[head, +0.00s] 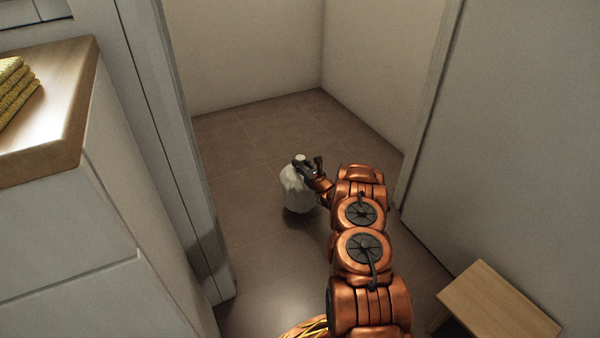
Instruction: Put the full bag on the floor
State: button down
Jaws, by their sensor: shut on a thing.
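The full bag (297,193) is white and rounded, with a gathered top. It hangs upright below my gripper (304,164) near the middle of the head view. My gripper is shut on the bag's gathered neck, and a small tuft shows above the fingers. The brown tiled floor (255,150) lies beneath and around the bag. A dark shadow shows on the floor below and to the right of the bag. I cannot tell whether the bag's underside touches the floor.
A doorway frame (185,150) stands at the left, beside a white cabinet with a wooden top (75,120) bearing folded yellow cloths (18,90). A grey wall or door panel is at the right. A low wooden stool (500,305) stands at the lower right. The floor behind the bag is clear.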

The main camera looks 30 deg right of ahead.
jog(key=shift+w+d, duration=0.1)
jog(key=shift+w, duration=0.35)
jog(key=shift+f+b, duration=1.2)
jog(key=shift+f, duration=0.6)
jog(key=c, duration=0.8)
grip_release()
jog(key=shift+c, duration=0.2)
jog(key=shift+f, duration=0.1)
jog(key=shift+s+r, duration=0.15)
jog(key=shift+r, duration=0.1)
jog(key=s+p, duration=0.4)
jog(key=s, duration=0.8)
jog(key=shift+f, duration=0.1)
